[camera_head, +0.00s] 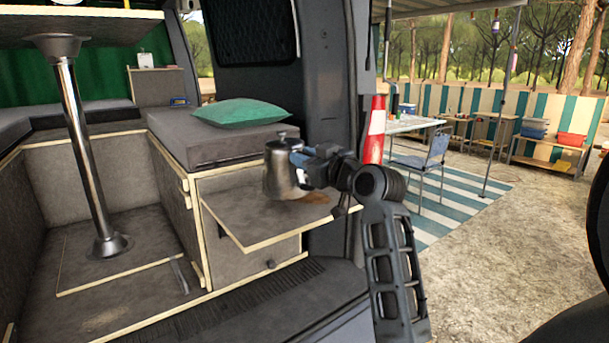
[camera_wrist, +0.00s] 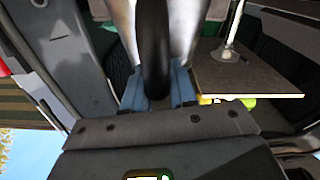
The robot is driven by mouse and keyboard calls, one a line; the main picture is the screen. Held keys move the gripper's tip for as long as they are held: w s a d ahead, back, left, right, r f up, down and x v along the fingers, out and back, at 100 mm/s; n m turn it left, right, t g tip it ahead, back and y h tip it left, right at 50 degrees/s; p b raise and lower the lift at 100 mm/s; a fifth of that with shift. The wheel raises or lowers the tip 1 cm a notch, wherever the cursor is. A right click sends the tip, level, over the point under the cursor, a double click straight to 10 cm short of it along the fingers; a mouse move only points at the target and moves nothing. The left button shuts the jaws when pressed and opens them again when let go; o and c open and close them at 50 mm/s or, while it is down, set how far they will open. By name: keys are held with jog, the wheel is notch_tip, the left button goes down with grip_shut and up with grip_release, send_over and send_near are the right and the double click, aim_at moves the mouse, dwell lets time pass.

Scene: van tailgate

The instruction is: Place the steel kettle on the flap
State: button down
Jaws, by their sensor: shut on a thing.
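The steel kettle (camera_head: 281,178) is upright, with a lid and knob on top. My gripper (camera_head: 299,160) comes from the right and is shut on its handle. In the wrist view the black handle (camera_wrist: 153,45) lies between the blue fingertips of my gripper (camera_wrist: 157,88), with the kettle's shiny body (camera_wrist: 184,28) behind it. The flap (camera_head: 248,222) is a grey-brown board with a pale edge, sticking out level from the cabinet. The kettle's base shows against the back part of the flap; I cannot tell whether it touches or hangs just above.
A green pillow (camera_head: 238,112) lies on the grey bench cushion (camera_head: 205,148) behind the flap. A table pole (camera_head: 85,150) stands at the left. A red and white cone (camera_head: 374,130) shows behind my arm. The flap's front and left are bare; a brown patch (camera_head: 315,197) marks its right.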

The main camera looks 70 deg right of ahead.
aim_at(305, 186)
jog(key=shift+w+a+f, duration=0.1)
jog(key=shift+f, duration=1.95)
jog(key=c, duration=0.9)
grip_release()
jog(key=b+v, duration=0.1)
jog(key=v, duration=1.1)
jog(key=shift+b, duration=0.4)
jog(key=shift+f, duration=0.15)
